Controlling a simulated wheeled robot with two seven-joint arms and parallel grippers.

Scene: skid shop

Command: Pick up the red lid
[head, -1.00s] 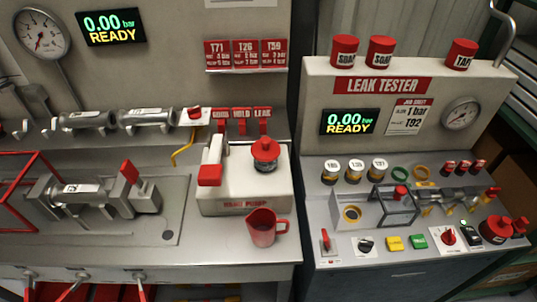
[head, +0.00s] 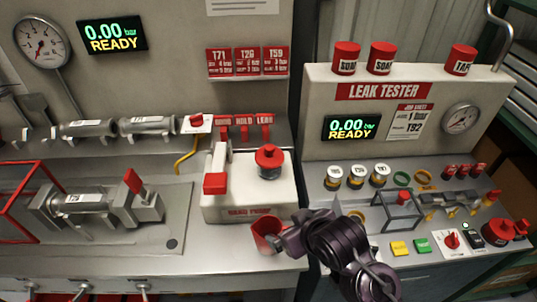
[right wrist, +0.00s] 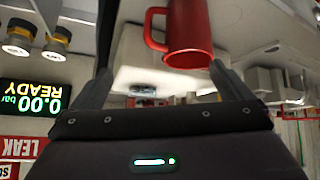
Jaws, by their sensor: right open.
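The red lid (head: 269,157) sits on top of the clear reservoir of the white hand pump (head: 248,200) in the head view. A knob shape stands up from its middle. My right gripper (head: 281,242) is in front of the pump, lower than the lid and apart from it, by the red mug (head: 265,236). In the right wrist view my right gripper (right wrist: 160,80) is open and empty. The mug (right wrist: 187,35) shows upside down beyond its fingers. I cannot make out the lid in that view. My left gripper is not in view.
The pump's red-ended lever (head: 215,183) stands left of the lid. Red levers (head: 243,125) on a shelf stand behind it. The leak tester (head: 395,90) with small jars and fittings is to the right. The bench front left of the mug is clear.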

